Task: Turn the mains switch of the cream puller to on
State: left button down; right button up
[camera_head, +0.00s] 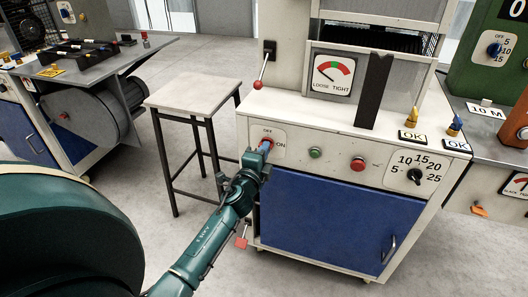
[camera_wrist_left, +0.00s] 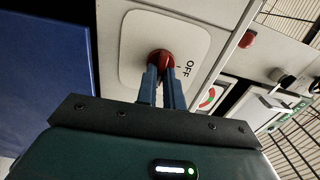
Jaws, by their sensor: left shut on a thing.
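The cream puller (camera_head: 285,118) is a cream cabinet with a blue door, in the middle and right of the head view. Its mains switch (camera_head: 269,142) is a red knob on a white plate marked OFF above and ON at the right. The red knob also shows in the left wrist view (camera_wrist_left: 161,57). My left gripper (camera_head: 264,151) reaches in from the lower left, its blue fingers shut on the knob. The fingers partly cover the knob, so I cannot tell which way it points. My right gripper is not in view.
Right of the switch are a green button (camera_head: 315,153), a red button (camera_head: 358,164) and a dial (camera_head: 415,176). Above are a LOOSE/TIGHT gauge (camera_head: 332,74) and a red-tipped lever (camera_head: 258,84). A small table (camera_head: 195,93) stands to the left.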

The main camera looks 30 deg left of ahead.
pick_arm(q)
jog(key=shift+r+m, duration=0.1)
jog(key=shift+m, duration=0.2)
jog(key=c, duration=1.5)
grip_release()
jog(key=shift+s, duration=0.1)
jog(key=v, duration=1.3)
jog(key=shift+d, duration=0.1)
